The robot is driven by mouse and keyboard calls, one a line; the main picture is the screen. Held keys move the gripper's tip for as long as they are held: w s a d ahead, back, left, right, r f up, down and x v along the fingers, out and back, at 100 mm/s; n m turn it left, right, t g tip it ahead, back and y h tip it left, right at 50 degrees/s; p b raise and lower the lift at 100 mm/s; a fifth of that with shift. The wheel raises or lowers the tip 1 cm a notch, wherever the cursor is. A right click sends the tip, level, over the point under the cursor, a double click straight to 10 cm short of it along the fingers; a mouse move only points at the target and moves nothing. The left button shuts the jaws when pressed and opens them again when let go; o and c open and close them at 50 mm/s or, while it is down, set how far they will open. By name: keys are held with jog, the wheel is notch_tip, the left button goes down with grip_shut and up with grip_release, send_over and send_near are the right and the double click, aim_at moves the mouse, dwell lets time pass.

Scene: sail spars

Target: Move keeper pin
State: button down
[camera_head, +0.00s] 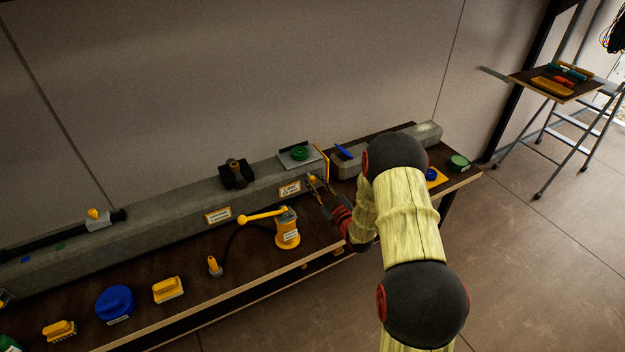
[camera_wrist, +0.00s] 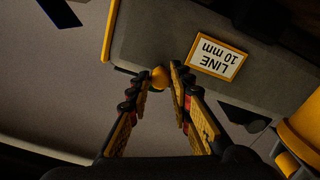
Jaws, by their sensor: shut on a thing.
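The keeper pin shows as a small yellow rounded knob (camera_wrist: 159,77) in the wrist view, against the side of the grey spar (camera_wrist: 155,40). My gripper (camera_wrist: 157,82) is shut on this knob, with one fingertip on each side. In the head view my gripper (camera_head: 318,183) reaches the front face of the grey spar (camera_head: 150,228), near its right end by a yellow-edged plate. The rest of the pin is hidden, so I cannot tell how deep it sits in the spar.
A "LINE 10 mm" label (camera_wrist: 217,55) is beside the pin. A yellow hand pump (camera_head: 287,228) stands left of my gripper on the dark bench. Yellow brushes (camera_head: 168,289) and a blue round container (camera_head: 115,302) lie further left. A green round item (camera_head: 458,162) sits at the right end.

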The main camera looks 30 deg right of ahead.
jog(key=shift+w+a+f+b, duration=0.1)
jog(key=shift+w+b, duration=0.3)
jog(key=shift+w, duration=0.15)
jog(key=c, duration=1.5)
grip_release()
jog(key=shift+c, duration=0.2)
jog(key=s, duration=1.2)
jog(key=shift+d, duration=0.25)
jog(key=w+a+r+g+h, duration=0.1)
jog(key=w+a+r+g, duration=0.2)
jog(key=r, duration=0.5)
jog(key=s+a+r+m+g+h, duration=0.2)
jog(key=s+a+r+g, duration=0.15)
jog(key=r, duration=0.55)
jog(key=s+a+r+m+g, duration=0.1)
jog(key=s+a, duration=0.3)
jog(key=s, duration=0.6)
jog(key=s+a+r+m+g+y, duration=0.1)
jog(key=s+a+r+g, duration=0.2)
jog(key=s, duration=0.7)
jog(key=s+a+r+g+y, duration=0.1)
jog(key=s+a+r+g, duration=0.1)
jog(key=s+a, duration=0.4)
jog(key=s, duration=0.4)
jog(key=shift+r+m, duration=0.25)
jog(key=shift+m, duration=0.15)
